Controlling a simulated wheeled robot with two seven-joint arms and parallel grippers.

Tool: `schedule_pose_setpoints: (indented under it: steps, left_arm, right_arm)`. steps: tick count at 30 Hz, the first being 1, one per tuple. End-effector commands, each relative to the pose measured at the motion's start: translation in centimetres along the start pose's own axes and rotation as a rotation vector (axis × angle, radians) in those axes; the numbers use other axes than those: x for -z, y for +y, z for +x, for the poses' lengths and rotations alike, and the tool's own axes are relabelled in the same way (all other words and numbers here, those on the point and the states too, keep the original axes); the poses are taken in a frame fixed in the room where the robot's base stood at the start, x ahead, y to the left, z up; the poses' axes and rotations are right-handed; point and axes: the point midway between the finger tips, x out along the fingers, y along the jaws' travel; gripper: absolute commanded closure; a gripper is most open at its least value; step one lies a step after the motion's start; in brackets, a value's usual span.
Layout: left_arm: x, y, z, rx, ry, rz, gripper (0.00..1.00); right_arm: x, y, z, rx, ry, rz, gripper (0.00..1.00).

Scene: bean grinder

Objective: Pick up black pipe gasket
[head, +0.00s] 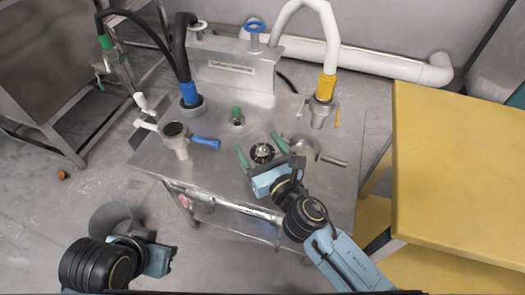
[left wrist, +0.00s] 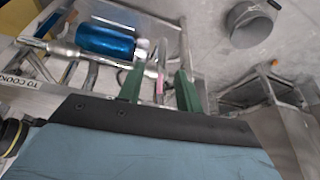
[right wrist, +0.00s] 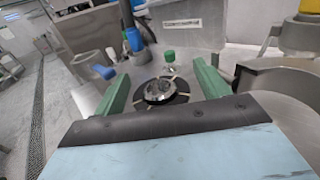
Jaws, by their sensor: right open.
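The black pipe gasket (head: 262,153) appears as a dark ring around a shiny metal centre, low on the steel table (head: 232,180). It also shows in the right wrist view (right wrist: 161,90), between and beyond the two green fingers. My right gripper (head: 259,150) is open, with one green finger on each side of the gasket. I cannot tell how high the fingers are above it, and they do not hold it. My left gripper (left wrist: 161,74) is open and empty, low at the left front of the table, with its green fingers apart.
A round metal part (head: 303,150) is close on the right. Hoses with blue (head: 189,94) and yellow (head: 326,88) collars rise behind. A yellow table (head: 455,170) is at right.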

Motion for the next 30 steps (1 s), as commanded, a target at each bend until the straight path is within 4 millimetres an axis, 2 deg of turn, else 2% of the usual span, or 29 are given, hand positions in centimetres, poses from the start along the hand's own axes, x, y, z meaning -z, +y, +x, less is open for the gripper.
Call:
schedule_pose_setpoints:
  steps: [2, 11, 23, 30]
  left_arm:
    - [0.0, 0.0, 0.0, 0.000, 0.000, 0.000, 0.65]
    - [0.0, 0.0, 0.0, 0.001, -0.001, 0.000, 0.65]
    - [-0.2, -0.1, 0.4, 0.002, -0.016, 0.001, 0.65]
    - [-1.4, -0.8, 2.3, 0.016, -0.078, 0.005, 0.65]
  right_arm:
    - [0.0, 0.0, 0.0, 0.000, 0.000, 0.000, 0.32]
    - [0.0, 0.0, 0.0, 0.000, 0.000, 0.000, 0.72]
    - [-0.4, 0.0, 0.0, 0.000, -0.001, 0.000, 0.73]
    - [-1.9, 0.0, -0.1, -0.002, -0.002, -0.001, 0.73]
